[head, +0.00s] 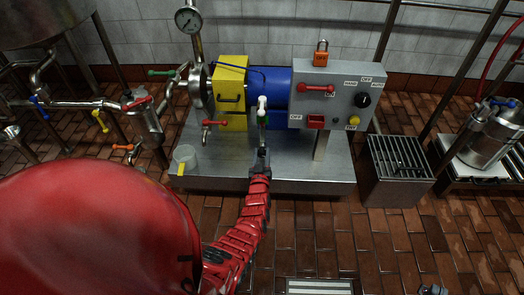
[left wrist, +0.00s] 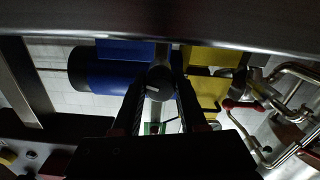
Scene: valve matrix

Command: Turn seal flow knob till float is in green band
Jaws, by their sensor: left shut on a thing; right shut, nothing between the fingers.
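The seal flow meter (head: 262,112) is a small upright tube with white fittings and a green part, in front of the blue motor. Its float is too small to make out. My left gripper (head: 260,154) is just below the meter, shut on the seal flow knob. In the left wrist view the dark round knob (left wrist: 160,83), with a pale mark, sits between the two fingers (left wrist: 160,100). A small green patch (left wrist: 152,128) shows beyond it. My right gripper (head: 433,290) shows only partly at the bottom edge, shut and empty.
A yellow guard (head: 231,80) and blue motor (head: 270,82) stand behind the meter. A clear beaker (head: 185,157) is at the left of the steel bench (head: 315,178). A red-handled valve (head: 214,124) is close left.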

